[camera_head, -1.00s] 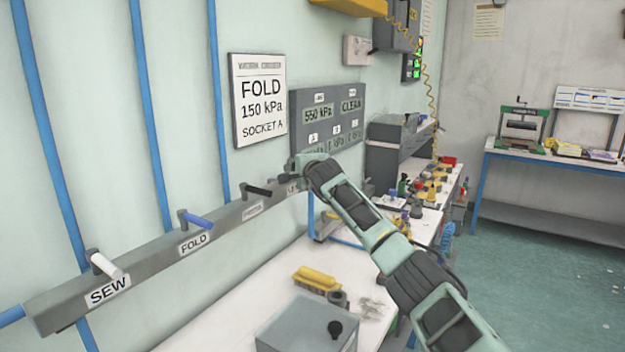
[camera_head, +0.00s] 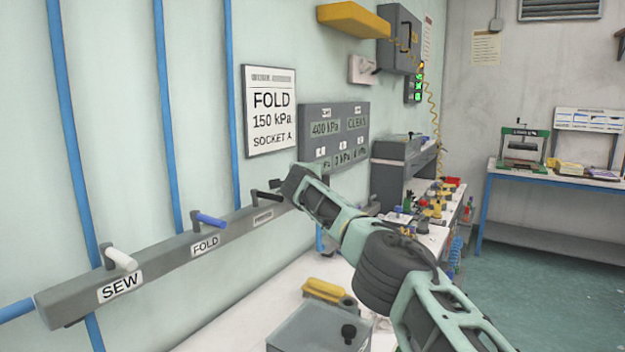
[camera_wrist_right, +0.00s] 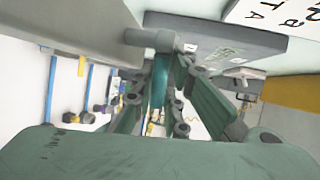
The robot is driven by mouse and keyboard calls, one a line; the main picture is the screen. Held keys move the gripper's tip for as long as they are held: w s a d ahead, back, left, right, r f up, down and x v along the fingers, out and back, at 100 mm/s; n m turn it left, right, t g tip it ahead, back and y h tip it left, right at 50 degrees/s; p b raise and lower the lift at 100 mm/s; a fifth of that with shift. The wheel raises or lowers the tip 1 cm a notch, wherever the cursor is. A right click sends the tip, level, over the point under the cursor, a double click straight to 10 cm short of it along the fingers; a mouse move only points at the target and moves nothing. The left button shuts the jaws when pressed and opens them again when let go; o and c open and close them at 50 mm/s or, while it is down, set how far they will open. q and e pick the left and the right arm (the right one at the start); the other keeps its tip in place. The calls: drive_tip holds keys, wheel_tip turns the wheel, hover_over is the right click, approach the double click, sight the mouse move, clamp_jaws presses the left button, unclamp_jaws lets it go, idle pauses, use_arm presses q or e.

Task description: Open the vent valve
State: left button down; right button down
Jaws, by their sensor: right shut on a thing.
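A grey valve bar (camera_head: 150,265) runs along the wall with a white SEW handle (camera_head: 122,259), a blue FOLD handle (camera_head: 211,220) and a black handle (camera_head: 267,195). My right gripper (camera_head: 288,187) is at the bar's far end and hides the last valve and its label. In the right wrist view my right gripper (camera_wrist_right: 165,68) is shut on a teal handle (camera_wrist_right: 160,82) below a grey stem (camera_wrist_right: 152,39). The gauge panel (camera_head: 335,111) reads 400 kPa and CLEAN; its lower part is partly covered. My left gripper is out of view.
A FOLD 150 kPa SOCKET A sign (camera_head: 269,110) hangs left of the panel. Below the bar, a white bench (camera_head: 245,315) holds a grey box (camera_head: 312,335) and a yellow item (camera_head: 325,288). Cluttered benches stand behind; open floor (camera_head: 530,275) is at right.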

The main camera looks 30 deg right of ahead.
drive_tip(key=shift+s+a+f+m+g+h+p, duration=0.15)
drive_tip(key=shift+f+m+g+h+p, duration=0.2)
drive_tip(key=shift+m+g+h, duration=0.2)
idle(0.4)
drive_tip(key=c, duration=2)
unclamp_jaws()
drive_tip(key=shift+r, duration=0.1)
drive_tip(key=shift+r, duration=0.1)
drive_tip(key=shift+t, duration=0.25)
